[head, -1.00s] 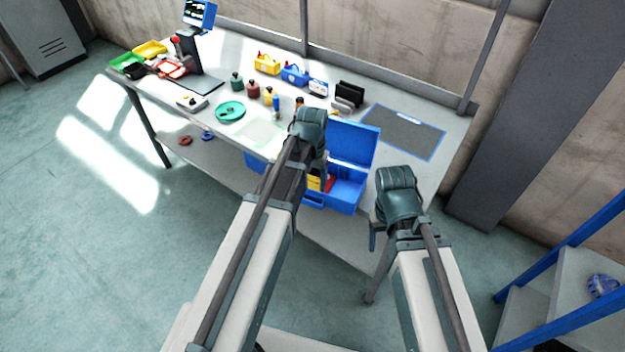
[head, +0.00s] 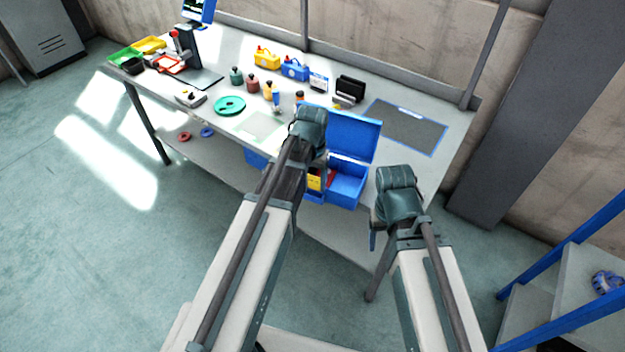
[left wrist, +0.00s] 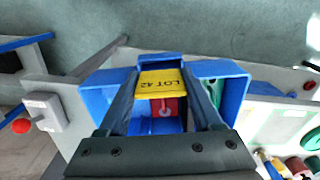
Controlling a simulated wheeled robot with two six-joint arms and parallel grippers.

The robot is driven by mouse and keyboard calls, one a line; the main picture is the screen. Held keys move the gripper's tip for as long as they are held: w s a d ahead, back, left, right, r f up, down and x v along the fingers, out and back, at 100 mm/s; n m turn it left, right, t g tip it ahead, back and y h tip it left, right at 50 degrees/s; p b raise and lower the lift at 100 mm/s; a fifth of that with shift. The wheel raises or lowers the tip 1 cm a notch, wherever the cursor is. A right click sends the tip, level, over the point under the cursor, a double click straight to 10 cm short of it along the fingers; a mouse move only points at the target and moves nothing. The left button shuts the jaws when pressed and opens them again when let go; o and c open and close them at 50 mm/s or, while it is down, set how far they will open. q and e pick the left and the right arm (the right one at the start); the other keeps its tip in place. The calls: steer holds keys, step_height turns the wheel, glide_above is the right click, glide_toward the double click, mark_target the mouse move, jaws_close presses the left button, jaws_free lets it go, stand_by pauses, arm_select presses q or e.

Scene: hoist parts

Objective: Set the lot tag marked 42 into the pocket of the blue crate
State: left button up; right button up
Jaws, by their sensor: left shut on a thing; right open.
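The yellow lot tag marked 42 (left wrist: 160,78) is held between the fingertips of my left gripper (left wrist: 160,84). In the head view the tag (head: 314,183) shows as a small yellow patch beside my left arm. The blue crate (head: 347,192) stands on the table's near side with its lid (head: 352,138) raised. In the left wrist view the tag is over the crate's wall (left wrist: 218,70), by a blue piece (left wrist: 152,60) at its edge. I cannot tell whether the tag is inside the pocket. My right gripper (head: 374,240) is open and empty, right of the crate.
Red and green items lie in the crate. A dark mat with a blue border (head: 408,127) lies to its right. A teal disc (head: 229,106), several small bottles and yellow and blue containers stand further left and back. A blue-framed step (head: 565,265) stands at the right.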

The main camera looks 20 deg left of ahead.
mark_target(312, 188)
arm_select(q)
steer(key=shift+f, duration=0.15)
steer(key=shift+f+b, duration=1.15)
steer(key=shift+b, duration=0.1)
steer(key=shift+f+b, duration=0.55)
steer(key=o, duration=1.4)
steer(key=shift+c, duration=0.2)
steer(key=shift+r, duration=0.15)
steer(key=shift+r+p, duration=1.4)
steer(key=shift+p, duration=0.15)
